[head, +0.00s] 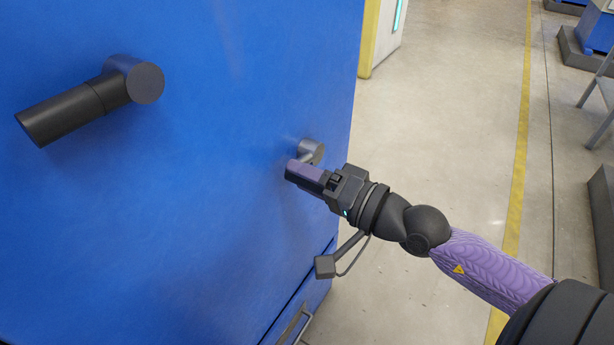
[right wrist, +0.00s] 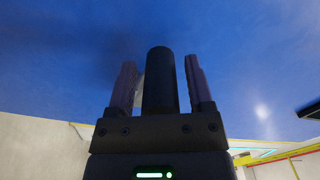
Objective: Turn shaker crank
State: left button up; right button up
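A blue machine panel (head: 200,190) fills the left of the head view. A small grey crank (head: 311,149) sticks out near its right edge, partly hidden by my right gripper. My right gripper (head: 300,172) reaches in from the right, at the crank. In the right wrist view a dark cylindrical handle (right wrist: 160,80) stands between the two fingers of my right gripper (right wrist: 160,78). The fingers are open, with a gap visible on each side of the handle. My left gripper is not in view.
A large dark cylindrical handle (head: 75,108) sticks out of the panel at the upper left. A drawer-like part with a metal handle (head: 295,326) is low on the machine. Open concrete floor (head: 440,120) with a yellow line (head: 517,170) lies to the right.

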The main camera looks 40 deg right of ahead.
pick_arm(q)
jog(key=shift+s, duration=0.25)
pick_arm(e)
jog(key=shift+o, duration=0.2)
jog(key=shift+s+d+f, duration=0.1)
jog(key=shift+s+d, duration=0.05)
jog(key=shift+s, duration=0.15)
pick_arm(q)
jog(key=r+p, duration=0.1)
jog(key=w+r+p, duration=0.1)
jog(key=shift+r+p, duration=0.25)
jog(key=shift+p, duration=0.05)
pick_arm(e)
jog(key=v, duration=0.9)
jog(key=shift+s, duration=0.15)
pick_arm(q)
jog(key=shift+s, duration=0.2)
